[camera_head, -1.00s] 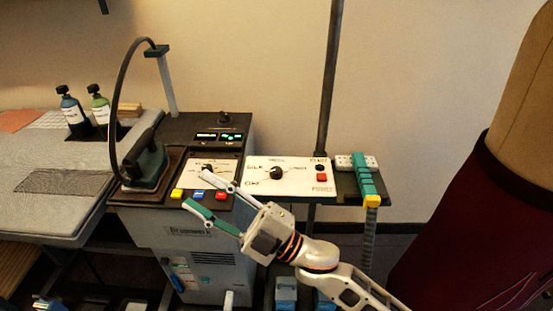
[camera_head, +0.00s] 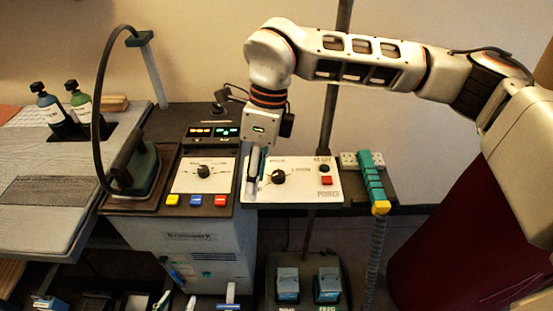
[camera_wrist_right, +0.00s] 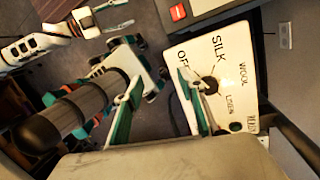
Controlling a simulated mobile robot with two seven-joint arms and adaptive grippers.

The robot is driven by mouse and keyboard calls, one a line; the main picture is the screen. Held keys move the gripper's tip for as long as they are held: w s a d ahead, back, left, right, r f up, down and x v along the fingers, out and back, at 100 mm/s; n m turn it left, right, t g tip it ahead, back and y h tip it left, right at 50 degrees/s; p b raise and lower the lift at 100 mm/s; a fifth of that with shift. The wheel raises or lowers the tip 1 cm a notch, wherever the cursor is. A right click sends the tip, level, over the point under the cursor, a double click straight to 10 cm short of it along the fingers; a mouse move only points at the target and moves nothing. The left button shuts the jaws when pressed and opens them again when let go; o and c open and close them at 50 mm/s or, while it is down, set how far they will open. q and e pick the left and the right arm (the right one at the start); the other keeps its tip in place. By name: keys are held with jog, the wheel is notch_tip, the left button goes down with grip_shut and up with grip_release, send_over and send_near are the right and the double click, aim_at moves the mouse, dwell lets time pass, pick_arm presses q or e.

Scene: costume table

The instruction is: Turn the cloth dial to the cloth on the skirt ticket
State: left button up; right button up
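The cloth dial (camera_head: 279,177) is a black knob on a white panel (camera_head: 302,197). In the right wrist view the panel (camera_wrist_right: 222,55) reads OFF, SILK, WOOL and LINEN around the knob (camera_wrist_right: 210,86). I cannot read the pointer's setting. My right gripper (camera_head: 255,185) points down over the panel's left part, left of the knob. In its wrist view the gripper (camera_wrist_right: 160,108) is open, one finger overlapping the knob; contact is unclear. My left gripper (camera_head: 176,301) is low at the bottom edge, fingers apart. The dark red skirt (camera_head: 437,245) hangs at right; I see no ticket.
A second panel with a knob (camera_head: 204,171) and coloured buttons (camera_head: 196,199) lies left of the cloth panel. An iron (camera_head: 133,165) stands further left. A red button (camera_head: 326,181) and a teal strip with a yellow end (camera_head: 372,182) are right of the dial.

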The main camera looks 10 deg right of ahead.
notch_tip(320, 180, up, 3)
jog(key=t+h, duration=0.2)
send_over(279, 174)
jog(key=shift+a+r+m, duration=0.1)
jog(key=shift+a+m, duration=0.05)
jog(key=shift+m, duration=0.25)
jog(key=shift+w, duration=0.1)
notch_tip(279, 174, down, 8)
jog(key=shift+r+p, duration=0.2)
jog(key=shift+p, duration=0.3)
jog(key=c, duration=1.1)
